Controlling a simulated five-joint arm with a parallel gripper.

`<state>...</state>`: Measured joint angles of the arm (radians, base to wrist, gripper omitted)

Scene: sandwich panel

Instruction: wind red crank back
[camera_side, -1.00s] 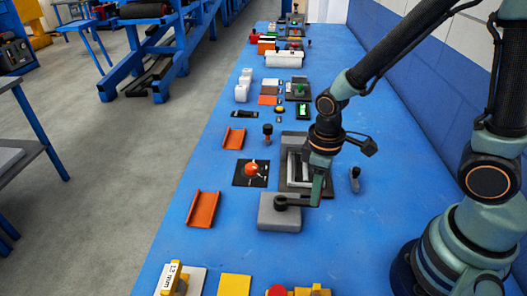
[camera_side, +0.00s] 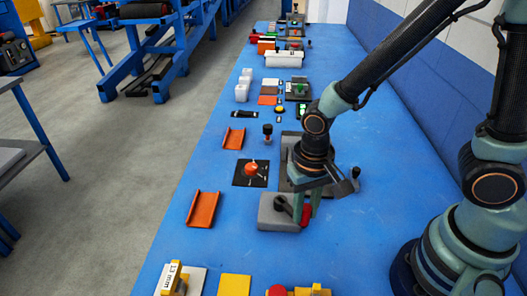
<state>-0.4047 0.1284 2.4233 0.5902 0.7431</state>
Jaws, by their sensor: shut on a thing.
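The red crank has a dark arm (camera_side: 284,206) on top of a grey block (camera_side: 273,217). Its red handle (camera_side: 306,214) is at the block's right edge. My gripper (camera_side: 306,208) points down over that edge and is shut on the red handle, with its fingers on either side. The crank arm slants toward the lower right. My fingers hide part of the handle and the arm's outer end.
A red dial (camera_side: 251,169) on a black plate and an orange tray (camera_side: 202,210) lie to the left. A dark frame stands behind the block, partly hidden by my arm. A yellow plate (camera_side: 234,285) lies in front. Blue table between is clear.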

